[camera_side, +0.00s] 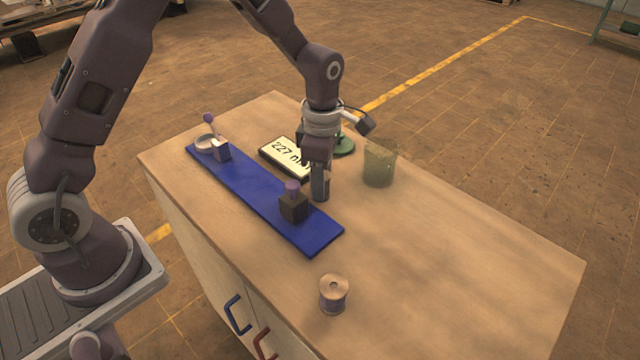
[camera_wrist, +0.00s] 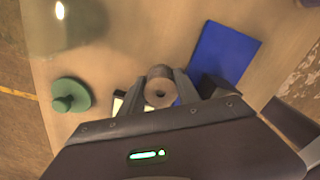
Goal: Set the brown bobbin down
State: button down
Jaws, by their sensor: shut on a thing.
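The brown bobbin (camera_wrist: 160,86), round with a dark centre hole, sits between the two fingers in the wrist view. My gripper (camera_wrist: 162,88) is shut on it. In the side view my gripper (camera_side: 320,188) points straight down low over the wooden worktop, between the number display and the blue strip on one side and the glass beaker on the other. There the fingers mostly hide the bobbin, and I cannot tell whether it touches the worktop. A second spool (camera_side: 333,294), with a tan top and dark winding, stands upright near the front of the worktop.
A display (camera_side: 286,158), a green knobbed object (camera_wrist: 70,95) and a glass beaker (camera_side: 380,163) are close by. The worktop's right side (camera_side: 470,260) is clear.

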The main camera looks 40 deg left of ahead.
notch_tip(320, 180, up, 9)
jog(key=shift+r, duration=0.45)
jog(key=shift+a+r, duration=0.15)
jog(key=shift+a, duration=0.05)
jog(key=s+a+r, duration=0.3)
jog(key=a, duration=0.7)
jog(key=s+a+r, duration=0.2)
jog(key=a+r, duration=0.1)
jog(key=a, duration=0.7)
jog(key=s+a+r, duration=0.3)
jog(key=a, duration=0.7)
jog(key=f, duration=1.7)
jog(key=shift+d+f, duration=0.2)
jog(key=shift+f, duration=0.05)
